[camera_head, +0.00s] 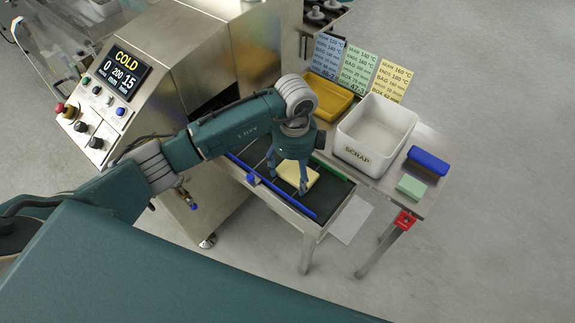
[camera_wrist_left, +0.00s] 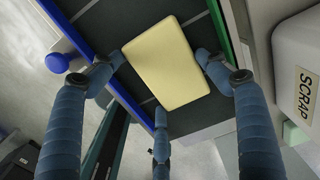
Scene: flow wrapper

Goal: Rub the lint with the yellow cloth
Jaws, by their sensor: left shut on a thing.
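The yellow cloth (camera_head: 298,175) is a pale yellow rectangular pad on the dark conveyor belt (camera_head: 333,193) of the wrapper's outfeed. My left gripper (camera_head: 287,181) points down over it, with its fingers shut on the cloth's edges. In the left wrist view the cloth (camera_wrist_left: 166,66) sits between the three blue fingers (camera_wrist_left: 162,78), slightly turned against the belt. I cannot make out the lint; it may be hidden under the cloth or gripper. I cannot tell whether the cloth touches the belt. My right gripper is not in view.
Blue (camera_head: 290,204) and green (camera_head: 333,167) rails edge the belt. Right of it, a side table holds a white SCRAP bin (camera_head: 352,155), yellow tray (camera_head: 330,100), blue-topped brush (camera_head: 428,160) and green block (camera_head: 411,187). The steel machine (camera_head: 190,50) shows COLD on its panel (camera_head: 118,73).

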